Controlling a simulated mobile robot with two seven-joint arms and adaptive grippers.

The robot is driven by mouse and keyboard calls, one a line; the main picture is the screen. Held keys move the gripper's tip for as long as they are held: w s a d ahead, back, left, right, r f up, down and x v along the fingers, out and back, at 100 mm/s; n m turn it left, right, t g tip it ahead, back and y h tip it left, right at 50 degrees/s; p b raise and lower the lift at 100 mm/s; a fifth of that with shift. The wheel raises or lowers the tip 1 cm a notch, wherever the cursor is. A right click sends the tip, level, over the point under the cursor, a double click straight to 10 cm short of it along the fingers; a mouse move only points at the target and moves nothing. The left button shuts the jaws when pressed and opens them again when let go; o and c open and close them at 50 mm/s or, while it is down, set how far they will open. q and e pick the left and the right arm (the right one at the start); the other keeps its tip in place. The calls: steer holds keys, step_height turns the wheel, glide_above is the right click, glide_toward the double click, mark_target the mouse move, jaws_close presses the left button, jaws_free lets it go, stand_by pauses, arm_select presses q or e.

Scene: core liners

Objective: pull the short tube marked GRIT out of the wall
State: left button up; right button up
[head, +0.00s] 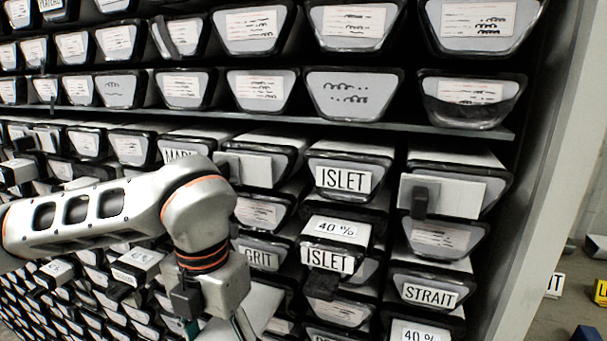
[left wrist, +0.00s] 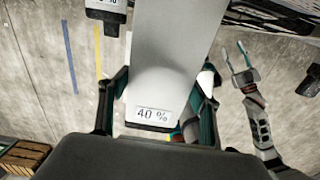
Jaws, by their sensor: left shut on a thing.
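A tube end with a GRIT label (head: 262,258) shows in the wall in the head view, partly behind my left arm. My left gripper (head: 214,328) is low in front of the wall, its fingertips near the bottom edge. In the left wrist view my left gripper (left wrist: 162,85) is shut on a pale grey tube (left wrist: 165,50) with a 40 % label on its near end. That tube's word marking is hidden. A pale surface beside the gripper in the head view may be this tube. My right gripper (left wrist: 238,58) is open and empty, apart from the tube.
The wall holds rows of tubes, including ISLET tubes (head: 342,179) and STRAIT (head: 430,294). A 40 % ISLET tube (head: 328,257) sticks out to the right of GRIT. A pale upright panel (head: 545,130) bounds the right side. Open floor (head: 560,310) lies beyond it.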

arm_select(q)
steer(key=shift+s+a, duration=0.15)
steer(key=shift+s, duration=0.35)
steer(key=shift+s+a, duration=0.25)
steer(key=shift+s, duration=0.4)
steer(key=shift+s+a+b, duration=0.2)
steer(key=shift+s+a, duration=0.35)
steer(key=shift+s, duration=1)
steer(key=shift+s+a+b, duration=0.2)
steer(key=shift+s+a, duration=0.4)
steer(key=shift+s, duration=1)
steer(key=shift+s+a+b, duration=0.2)
steer(key=shift+s+a, duration=0.35)
steer(key=shift+s, duration=1)
steer(key=shift+r, duration=0.2)
